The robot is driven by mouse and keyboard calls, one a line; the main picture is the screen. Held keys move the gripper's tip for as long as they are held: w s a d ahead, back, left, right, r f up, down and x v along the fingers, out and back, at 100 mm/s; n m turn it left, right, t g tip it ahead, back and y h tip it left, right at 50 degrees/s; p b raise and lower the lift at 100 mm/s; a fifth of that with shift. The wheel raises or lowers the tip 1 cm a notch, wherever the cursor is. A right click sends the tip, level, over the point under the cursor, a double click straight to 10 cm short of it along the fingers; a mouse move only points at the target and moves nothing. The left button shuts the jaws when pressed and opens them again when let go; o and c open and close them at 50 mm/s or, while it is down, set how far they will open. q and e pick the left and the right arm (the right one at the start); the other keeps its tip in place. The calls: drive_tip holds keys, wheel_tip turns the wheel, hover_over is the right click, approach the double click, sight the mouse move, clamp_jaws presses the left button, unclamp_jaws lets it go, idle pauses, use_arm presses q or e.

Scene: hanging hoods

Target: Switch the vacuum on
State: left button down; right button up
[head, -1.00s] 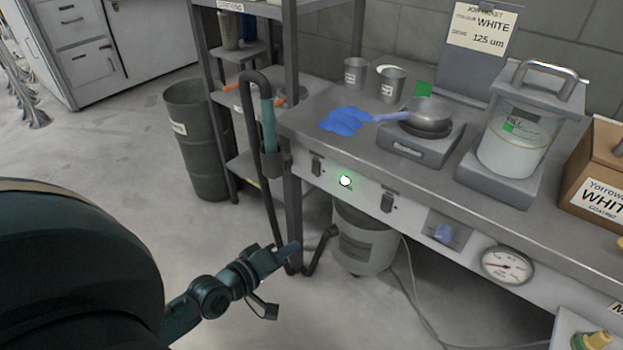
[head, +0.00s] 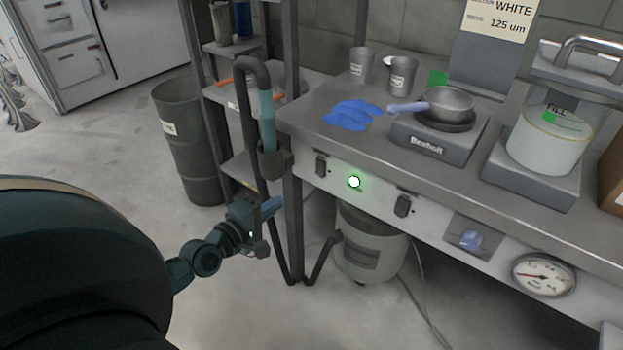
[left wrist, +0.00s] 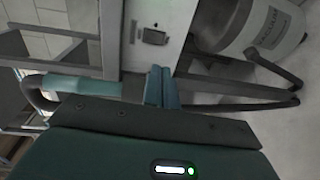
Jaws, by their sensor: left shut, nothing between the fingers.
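The vacuum is a grey canister (head: 368,250) under the bench, also at top right in the left wrist view (left wrist: 250,22). Its dark hose (head: 250,130) bends up to a teal wand (head: 267,120) in a holder at the bench's left end. A dark switch (head: 321,166) is on the bench's front panel, with a lit green lamp (head: 354,182) right of it and a second dark switch (head: 404,205) further right. My left gripper (head: 272,206) is shut and empty, below and left of the first switch, apart from it. In the left wrist view its fingers (left wrist: 160,82) point toward the panel's switch (left wrist: 154,37).
Blue powder (head: 352,114), metal cups (head: 402,75) and a pan (head: 446,104) on a hotplate (head: 432,143) are on the bench. A dark bin (head: 185,145) stands left. The bench leg (head: 293,230) is close to my gripper.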

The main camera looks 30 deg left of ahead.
sight(319, 174)
use_arm(q)
drive_tip(key=w, duration=0.4)
drive_tip(key=w+f+b, duration=0.1)
drive_tip(key=w, duration=0.3)
drive_tip(key=w+d+b, duration=0.1)
drive_tip(key=w, duration=0.3)
drive_tip(key=shift+w+f, duration=0.35)
drive_tip(key=shift+w, duration=0.6)
use_arm(e)
drive_tip(key=shift+w+a+f+n+g, duration=0.2)
drive_tip(key=shift+a+f+n, duration=0.1)
drive_tip(key=shift+f, duration=0.45)
drive_tip(key=shift+w+a+f+n+g, duration=0.1)
drive_tip(key=shift+w+a+f+n, duration=0.15)
drive_tip(key=shift+f, duration=0.45)
use_arm(q)
drive_tip(key=shift+w+b, duration=0.15)
drive_tip(key=shift+b, duration=0.25)
use_arm(e)
drive_tip(key=shift+s+f, duration=0.1)
use_arm(q)
drive_tip(key=shift+d+f, duration=0.1)
drive_tip(key=shift+f, duration=0.05)
use_arm(e)
drive_tip(key=shift+s+a, duration=0.15)
